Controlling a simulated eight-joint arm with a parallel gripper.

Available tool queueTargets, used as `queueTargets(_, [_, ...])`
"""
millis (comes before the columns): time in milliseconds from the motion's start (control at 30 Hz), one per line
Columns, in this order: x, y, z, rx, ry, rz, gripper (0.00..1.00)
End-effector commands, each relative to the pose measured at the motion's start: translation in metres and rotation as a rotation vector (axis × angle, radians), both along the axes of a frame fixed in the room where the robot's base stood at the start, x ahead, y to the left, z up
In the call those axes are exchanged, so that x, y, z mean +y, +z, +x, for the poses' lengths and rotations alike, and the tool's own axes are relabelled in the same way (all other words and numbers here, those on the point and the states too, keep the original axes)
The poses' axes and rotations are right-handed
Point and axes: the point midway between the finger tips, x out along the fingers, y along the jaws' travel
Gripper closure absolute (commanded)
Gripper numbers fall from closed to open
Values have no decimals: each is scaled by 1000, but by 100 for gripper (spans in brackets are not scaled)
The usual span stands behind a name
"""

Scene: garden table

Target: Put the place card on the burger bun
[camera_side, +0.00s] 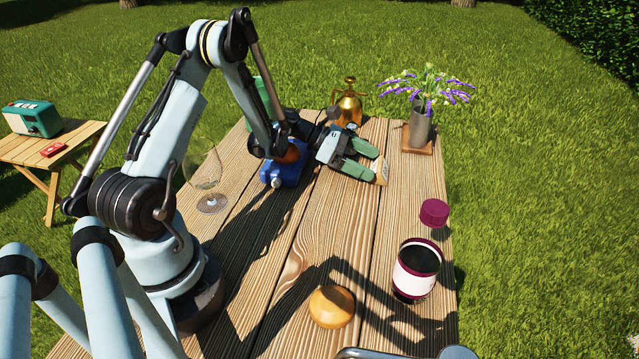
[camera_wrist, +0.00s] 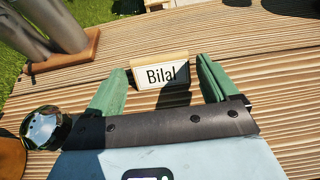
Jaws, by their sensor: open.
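The place card (camera_side: 382,171) stands upright near the far right part of the wooden table. In the wrist view, the white card (camera_wrist: 160,75) has a wooden frame and reads "Bilal". My gripper (camera_side: 373,163) is open, with its green fingers low over the table. Its fingertips lie to either side of the card, with visible gaps in the wrist view, and the card is not gripped. The burger bun (camera_side: 332,306), round and golden brown, sits near the table's front middle, well away from my gripper. The bun is not seen in the wrist view.
A maroon and white jar (camera_side: 415,274) and a maroon lid (camera_side: 434,212) are at the right edge. A wine glass (camera_side: 207,178) and blue container (camera_side: 286,169) are left. The middle planks are clear.

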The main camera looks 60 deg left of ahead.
Motion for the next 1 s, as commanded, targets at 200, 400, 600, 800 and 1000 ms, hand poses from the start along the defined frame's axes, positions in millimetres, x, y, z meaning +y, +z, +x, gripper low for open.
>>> queueTargets(200, [-20, -11, 19, 0, -1, 0, 13])
queueTargets(400, [-23, -13, 23, 0, 1, 0, 13])
queueTargets(600, [-22, -13, 22, 0, 1, 0, 25])
queueTargets(800, [-22, -13, 22, 0, 1, 0, 56])
queueTargets(1000, [-22, -13, 22, 0, 1, 0, 56])
